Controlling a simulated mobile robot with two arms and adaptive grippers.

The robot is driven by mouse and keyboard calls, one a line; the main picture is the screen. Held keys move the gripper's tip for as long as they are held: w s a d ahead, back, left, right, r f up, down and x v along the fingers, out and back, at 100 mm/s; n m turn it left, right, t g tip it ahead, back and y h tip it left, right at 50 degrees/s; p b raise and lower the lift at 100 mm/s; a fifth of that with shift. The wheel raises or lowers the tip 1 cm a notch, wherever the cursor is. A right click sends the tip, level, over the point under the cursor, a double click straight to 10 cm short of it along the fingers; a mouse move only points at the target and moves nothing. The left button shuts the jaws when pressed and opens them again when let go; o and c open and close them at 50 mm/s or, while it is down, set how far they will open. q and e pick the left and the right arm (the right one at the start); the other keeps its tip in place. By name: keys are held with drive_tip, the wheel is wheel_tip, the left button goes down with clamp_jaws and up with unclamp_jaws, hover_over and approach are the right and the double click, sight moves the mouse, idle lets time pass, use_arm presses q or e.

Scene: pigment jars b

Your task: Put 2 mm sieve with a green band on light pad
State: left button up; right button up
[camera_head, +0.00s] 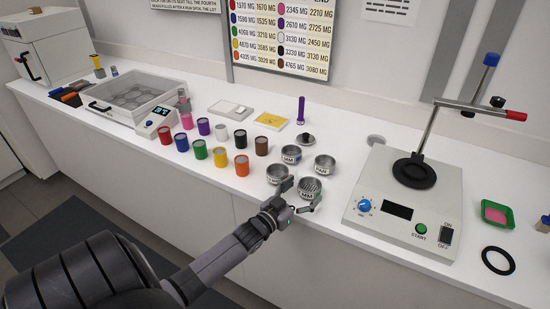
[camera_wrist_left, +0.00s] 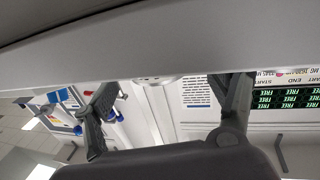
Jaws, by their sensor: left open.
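Several small metal sieves stand in a cluster on the white counter in the head view. They are a front-right sieve (camera_head: 310,189), a front-left sieve (camera_head: 278,174), a back-left sieve (camera_head: 291,155) and a right sieve (camera_head: 325,164). Their labels partly read "MM"; the sizes and a green band are too small to tell. My left gripper (camera_head: 302,197) is open at the front-right sieve, with its fingers on either side of the near rim; contact is unclear. In the wrist view its fingers (camera_wrist_left: 165,100) are spread with nothing seen held. I cannot tell which flat piece is the light pad.
A pale flat pad (camera_head: 222,106) and a yellow-topped one (camera_head: 270,120) lie behind several coloured jars (camera_head: 220,157). A stirrer machine (camera_head: 405,200) stands at the right. The counter's front edge is close.

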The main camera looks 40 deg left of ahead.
use_arm(q)
drive_tip(key=s+b, duration=0.3)
drive_tip(key=s, duration=1.2)
drive_tip(key=shift+a, duration=0.3)
use_arm(e)
wheel_tip(320, 180, down, 3)
drive_tip(key=shift+a+f, duration=0.1)
drive_tip(key=shift+f, duration=0.1)
use_arm(q)
drive_tip(key=shift+s, duration=0.1)
